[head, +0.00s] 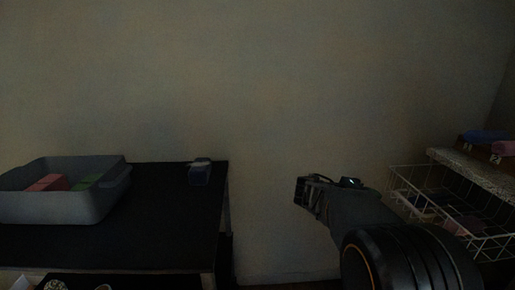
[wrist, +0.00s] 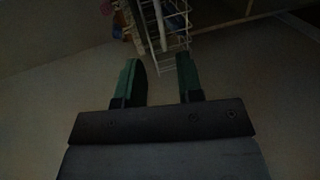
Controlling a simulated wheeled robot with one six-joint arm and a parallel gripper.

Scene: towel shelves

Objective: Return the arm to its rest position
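My gripper (head: 300,190) shows in the head view at the end of my dark arm, right of the middle, in front of the bare wall and between the table and the wire basket. In the wrist view my gripper (wrist: 161,80) has its two green-dark fingers apart. Nothing is seen between them, so it is open and empty. The fingers point towards the wire basket, which lies beyond their tips. The picture is dark, and fine detail is hard to tell.
A black table (head: 150,240) at left bears a grey bin (head: 85,208) with red and green things inside and a small dark blue item (head: 200,174). A white wire basket (head: 490,243) and a shelf (head: 480,174) with folded cloths stand at right. A gap lies between.

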